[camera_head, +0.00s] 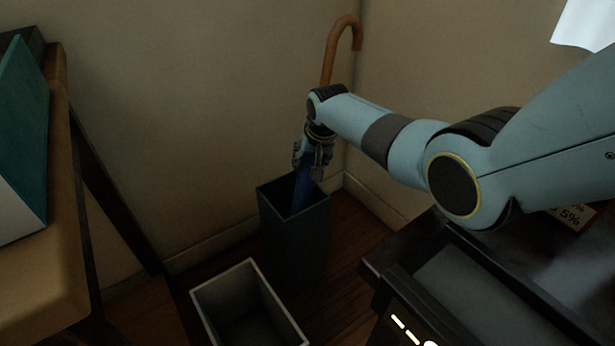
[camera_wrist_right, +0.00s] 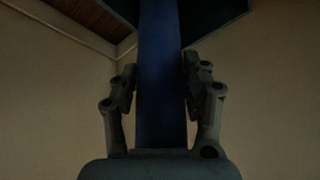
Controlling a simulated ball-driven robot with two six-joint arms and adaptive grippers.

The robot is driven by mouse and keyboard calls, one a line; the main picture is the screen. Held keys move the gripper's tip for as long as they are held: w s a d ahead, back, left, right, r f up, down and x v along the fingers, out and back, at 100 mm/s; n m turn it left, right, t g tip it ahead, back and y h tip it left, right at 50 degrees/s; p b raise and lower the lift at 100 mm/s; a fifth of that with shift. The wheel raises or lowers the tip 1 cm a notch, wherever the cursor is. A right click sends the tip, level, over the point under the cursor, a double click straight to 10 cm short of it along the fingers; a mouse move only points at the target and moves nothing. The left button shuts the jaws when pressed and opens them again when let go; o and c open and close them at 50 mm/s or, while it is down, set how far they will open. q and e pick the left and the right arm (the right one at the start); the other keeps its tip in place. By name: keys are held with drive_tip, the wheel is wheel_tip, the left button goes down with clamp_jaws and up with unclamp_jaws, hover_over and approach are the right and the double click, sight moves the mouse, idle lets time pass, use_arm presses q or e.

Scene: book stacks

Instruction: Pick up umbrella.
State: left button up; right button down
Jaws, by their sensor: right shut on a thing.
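The umbrella has a brown hooked handle (camera_head: 343,38) that rises above my right arm's wrist in the head view. Its blue folded body (camera_head: 304,192) goes down into a tall dark bin (camera_head: 296,240) in the corner. My right gripper (camera_head: 312,172) is just above the bin's rim, shut on the umbrella. In the right wrist view the blue umbrella body (camera_wrist_right: 162,80) runs between the two fingers of my right gripper (camera_wrist_right: 160,90). The middle of the umbrella is hidden by my wrist. My left gripper is not in view.
A lower, light-rimmed open bin (camera_head: 250,300) stands in front of the tall one. A wooden shelf (camera_head: 68,200) with a teal book (camera_head: 28,130) is at the left. A dark counter (camera_head: 480,290) lies at the lower right. Walls stand close behind the tall bin.

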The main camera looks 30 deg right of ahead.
drive_tip(key=shift+r, duration=0.15)
drive_tip(key=shift+r, duration=0.15)
wheel_tip(320, 180, up, 8)
drive_tip(key=p, duration=0.4)
drive_tip(key=shift+w+r+p, duration=0.1)
drive_tip(key=shift+r+p, duration=0.05)
drive_tip(key=shift+p, duration=0.2)
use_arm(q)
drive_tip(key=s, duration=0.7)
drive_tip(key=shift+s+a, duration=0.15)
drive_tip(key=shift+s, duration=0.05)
use_arm(e)
drive_tip(key=shift+r, duration=0.6)
